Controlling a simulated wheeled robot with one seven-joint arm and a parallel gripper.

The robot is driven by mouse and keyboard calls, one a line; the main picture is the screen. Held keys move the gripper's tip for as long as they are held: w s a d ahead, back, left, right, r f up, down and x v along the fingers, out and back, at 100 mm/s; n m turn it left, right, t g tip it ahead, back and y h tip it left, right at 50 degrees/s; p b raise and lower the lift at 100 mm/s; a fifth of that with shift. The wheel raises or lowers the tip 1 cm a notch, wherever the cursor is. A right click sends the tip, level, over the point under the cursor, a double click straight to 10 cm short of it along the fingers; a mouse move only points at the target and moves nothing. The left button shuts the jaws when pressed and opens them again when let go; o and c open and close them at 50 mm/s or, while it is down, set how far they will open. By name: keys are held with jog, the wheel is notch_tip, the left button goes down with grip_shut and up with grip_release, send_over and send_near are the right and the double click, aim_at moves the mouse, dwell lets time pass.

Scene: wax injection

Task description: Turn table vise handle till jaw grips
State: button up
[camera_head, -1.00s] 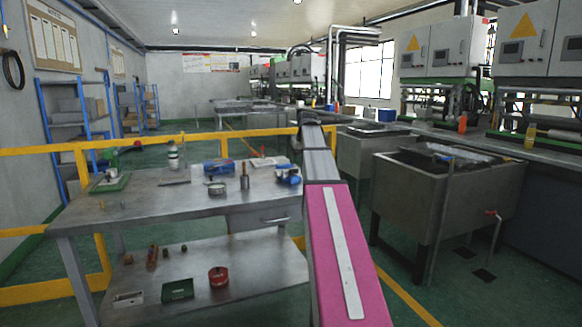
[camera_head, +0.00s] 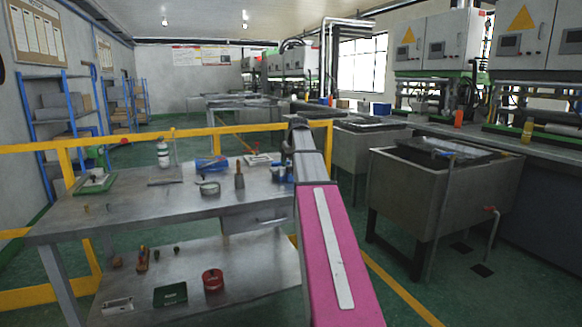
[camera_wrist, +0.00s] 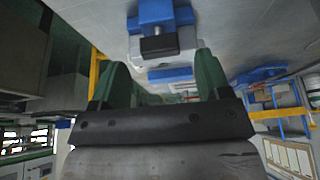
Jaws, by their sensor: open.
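The table vise, blue and grey, shows at the top of the wrist view (camera_wrist: 160,42), in front of my gripper. In the head view, a small blue part of it (camera_head: 280,173) shows at the right end of the metal workbench (camera_head: 130,212), partly hidden by my arm. My gripper (camera_wrist: 160,64) is open, its two green fingers spread on either side of the vise's lower part in the picture. Nothing is visibly held, and I cannot tell whether the fingers touch the vise. I cannot clearly make out the handle or the jaw gap.
The bench also holds a blue object (camera_head: 211,163), a round tin (camera_head: 209,188), a brown-handled tool (camera_head: 239,176) and a white bottle (camera_head: 163,154). A yellow railing (camera_head: 225,130) runs behind it. A metal sink (camera_head: 430,200) stands right of my arm.

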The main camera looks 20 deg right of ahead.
aim_at(291, 170)
jog(key=shift+x, duration=1.35)
jog(key=c, duration=0.9)
jog(key=shift+a+m+h, duration=0.1)
jog(key=shift+m+h, duration=0.8)
jog(key=shift+m, duration=1.5)
jog(key=o, duration=0.9)
jog(key=shift+r, duration=0.1)
